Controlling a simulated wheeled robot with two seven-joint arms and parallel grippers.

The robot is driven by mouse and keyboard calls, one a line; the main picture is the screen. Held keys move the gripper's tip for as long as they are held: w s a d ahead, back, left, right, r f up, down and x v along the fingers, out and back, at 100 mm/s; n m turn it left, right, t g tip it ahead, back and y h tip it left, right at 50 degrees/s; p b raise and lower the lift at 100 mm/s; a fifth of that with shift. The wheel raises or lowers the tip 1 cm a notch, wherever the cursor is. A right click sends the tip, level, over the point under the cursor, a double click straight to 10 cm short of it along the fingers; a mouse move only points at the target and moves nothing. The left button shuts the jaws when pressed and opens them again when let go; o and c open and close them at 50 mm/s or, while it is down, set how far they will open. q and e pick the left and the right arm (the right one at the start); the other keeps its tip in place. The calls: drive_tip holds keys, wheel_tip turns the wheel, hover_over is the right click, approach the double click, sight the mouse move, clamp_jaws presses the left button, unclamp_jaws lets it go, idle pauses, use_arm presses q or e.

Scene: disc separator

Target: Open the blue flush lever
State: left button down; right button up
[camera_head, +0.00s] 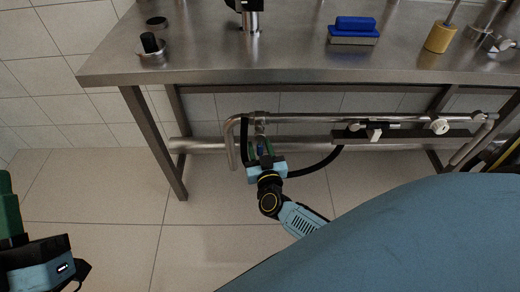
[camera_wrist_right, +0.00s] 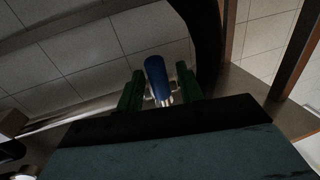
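The blue flush lever (camera_wrist_right: 155,72) shows in the right wrist view as a rounded blue handle on a metal stem. My right gripper (camera_wrist_right: 159,88) has its two green fingers on either side of the lever, with narrow gaps showing; it looks open around it. In the head view my right gripper (camera_head: 263,151) is under the table by the pipe's left end, and it largely hides the lever. My left gripper (camera_head: 10,208) is at the lower left edge, far from the lever, partly cut off; its opening cannot be judged.
The steel table (camera_head: 200,62) stands above the pipe (camera_head: 350,118). A black hose (camera_head: 322,165) curves beside my right gripper. A blue-topped brush (camera_head: 354,30) and a yellow-handled tool (camera_head: 438,38) are on the table. The table leg (camera_head: 155,140) is to the left; the floor there is clear.

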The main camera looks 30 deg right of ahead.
clamp_jaws()
idle(0.5)
